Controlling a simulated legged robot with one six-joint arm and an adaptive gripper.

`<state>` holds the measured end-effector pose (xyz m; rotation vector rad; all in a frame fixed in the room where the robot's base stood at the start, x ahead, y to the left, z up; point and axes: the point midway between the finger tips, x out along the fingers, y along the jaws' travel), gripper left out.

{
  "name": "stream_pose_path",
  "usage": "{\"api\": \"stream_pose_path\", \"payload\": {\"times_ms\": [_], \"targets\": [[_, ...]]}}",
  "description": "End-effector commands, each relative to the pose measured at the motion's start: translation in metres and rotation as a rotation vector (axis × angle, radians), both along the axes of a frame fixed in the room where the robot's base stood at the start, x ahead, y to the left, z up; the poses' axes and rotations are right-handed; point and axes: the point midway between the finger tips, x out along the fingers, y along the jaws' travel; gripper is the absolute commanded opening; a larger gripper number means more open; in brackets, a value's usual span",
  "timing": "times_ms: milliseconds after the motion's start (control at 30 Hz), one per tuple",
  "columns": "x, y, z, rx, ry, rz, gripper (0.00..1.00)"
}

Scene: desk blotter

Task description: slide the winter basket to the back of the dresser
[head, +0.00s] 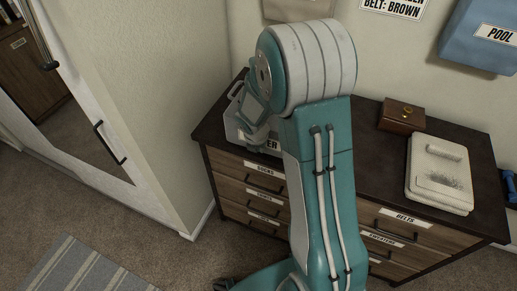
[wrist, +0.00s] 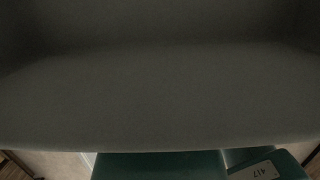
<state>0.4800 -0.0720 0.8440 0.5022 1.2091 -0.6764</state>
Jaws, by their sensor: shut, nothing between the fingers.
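The winter basket (head: 232,127) is a pale grey bin at the left end of the dresser top (head: 375,140). Only its left side, part of its rim and the end of a front label reading "ER" show; my arm hides the rest. My gripper (head: 258,128) is down at the basket, shut and empty, its fingertips mostly hidden. I cannot tell whether it touches the basket. In the wrist view a plain dark grey surface fills most of the picture, too close to identify, with teal parts of my gripper along the bottom.
A wall corner (head: 165,110) is close on the left. A blue bag (head: 480,38) labelled "POOL" hangs at upper right.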

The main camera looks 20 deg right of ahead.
Motion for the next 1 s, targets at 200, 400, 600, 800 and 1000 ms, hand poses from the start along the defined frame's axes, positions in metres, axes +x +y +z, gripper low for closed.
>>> {"api": "stream_pose_path", "payload": {"times_ms": [200,400,600,800,1000], "targets": [[0.008,-0.008,0.0,0.0,0.0,-0.005,0.0],[0.04,-0.041,-0.001,0.0,0.0,-0.005,0.0],[0.068,-0.069,-0.001,-0.001,-0.001,-0.004,0.0],[0.079,-0.08,0.0,0.0,0.0,-0.002,0.0],[0.08,-0.081,0.0,0.0,0.0,-0.001,0.0]]}}
